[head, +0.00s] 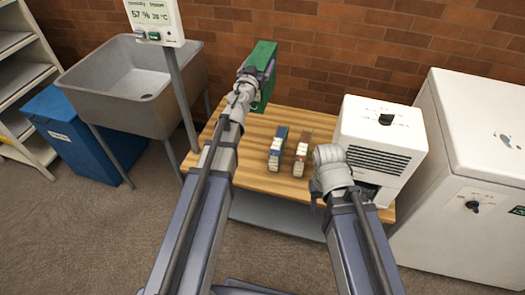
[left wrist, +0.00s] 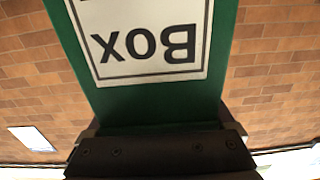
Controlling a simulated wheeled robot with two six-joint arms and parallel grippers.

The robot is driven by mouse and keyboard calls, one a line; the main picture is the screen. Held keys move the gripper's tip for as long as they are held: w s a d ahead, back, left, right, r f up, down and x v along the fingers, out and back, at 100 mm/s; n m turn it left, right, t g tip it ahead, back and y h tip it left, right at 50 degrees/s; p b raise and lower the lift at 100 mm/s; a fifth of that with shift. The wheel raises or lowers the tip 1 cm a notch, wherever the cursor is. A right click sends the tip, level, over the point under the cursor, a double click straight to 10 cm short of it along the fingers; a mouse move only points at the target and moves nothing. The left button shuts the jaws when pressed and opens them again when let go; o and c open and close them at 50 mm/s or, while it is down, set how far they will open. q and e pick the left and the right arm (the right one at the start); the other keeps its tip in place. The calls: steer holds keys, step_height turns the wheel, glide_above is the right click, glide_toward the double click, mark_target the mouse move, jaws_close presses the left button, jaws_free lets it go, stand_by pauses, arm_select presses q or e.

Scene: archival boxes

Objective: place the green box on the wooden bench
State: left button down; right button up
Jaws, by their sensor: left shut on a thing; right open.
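The green box (head: 262,70) is held up by my left gripper (head: 246,84), which is shut on it. In the head view the box appears over the back left part of the wooden bench (head: 218,131); its exact height above the bench is hard to tell. In the left wrist view the green box (left wrist: 150,105) fills the middle, its white label reading "Box" upside down, with the gripper (left wrist: 160,130) against its lower end. My right gripper (head: 330,190) is over the front right of the bench, mostly hidden by its own wrist, with nothing seen in it.
A blue book-like stack (head: 278,148) and a brown one (head: 301,153) stand mid-bench. A white appliance (head: 385,135) occupies its right end. A post-mounted display (head: 155,20), grey sink (head: 135,85) and blue bin (head: 75,130) are left; a white cabinet (head: 470,180) is right. The bench's left part looks clear.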

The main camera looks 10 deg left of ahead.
arm_select(q)
steer(key=f+b, duration=0.3)
steer(key=f, duration=0.1)
steer(key=f+b, duration=0.8)
steer(key=f, duration=0.1)
steer(key=shift+s+d, duration=0.2)
steer(key=shift+d, duration=0.1)
step_height(320, 180, down, 10)
steer(key=b, duration=0.9)
steer(key=shift+b, duration=0.4)
steer(key=shift+f, duration=0.1)
jaws_free()
